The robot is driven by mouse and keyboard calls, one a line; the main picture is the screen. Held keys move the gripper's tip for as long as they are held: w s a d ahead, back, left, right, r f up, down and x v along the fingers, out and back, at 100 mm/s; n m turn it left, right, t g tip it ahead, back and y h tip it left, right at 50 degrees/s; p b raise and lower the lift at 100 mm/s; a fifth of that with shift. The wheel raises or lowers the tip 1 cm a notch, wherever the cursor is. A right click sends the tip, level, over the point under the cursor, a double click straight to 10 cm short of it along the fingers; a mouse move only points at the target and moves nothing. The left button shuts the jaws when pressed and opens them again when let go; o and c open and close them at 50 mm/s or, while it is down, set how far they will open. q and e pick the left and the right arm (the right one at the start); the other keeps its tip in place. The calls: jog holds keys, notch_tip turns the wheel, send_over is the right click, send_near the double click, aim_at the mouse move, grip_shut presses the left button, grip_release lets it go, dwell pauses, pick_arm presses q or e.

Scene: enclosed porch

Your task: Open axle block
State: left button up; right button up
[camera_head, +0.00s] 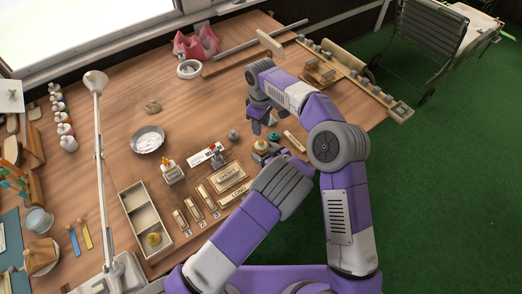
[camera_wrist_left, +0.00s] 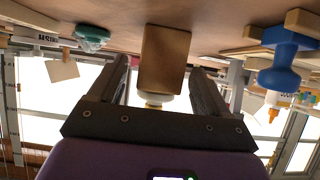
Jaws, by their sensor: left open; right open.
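A tan wooden block (camera_wrist_left: 165,58) with a pale rounded part at its end shows between the spread fingers of my left gripper (camera_wrist_left: 163,88) in the left wrist view. No finger visibly grips it, and I cannot tell whether this is the axle block. In the head view a wooden round-topped piece (camera_head: 262,145) stands just ahead of my left gripper (camera_head: 276,156), whose fingers are partly hidden by its wrist. My right gripper (camera_head: 262,117) is open and points down over the table, beyond the left one. A teal round piece (camera_head: 275,136) stands close to both grippers.
Labelled wooden blocks (camera_head: 228,177), a glue bottle (camera_head: 172,171) and a divided tray (camera_head: 134,198) stand to the left. A small wooden structure (camera_head: 320,72) and a pegged rail (camera_head: 362,80) are at the right edge. The table middle (camera_head: 200,112) is mostly clear.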

pick_arm(q)
jog(key=shift+x, duration=1.45)
jog(key=shift+c, duration=0.4)
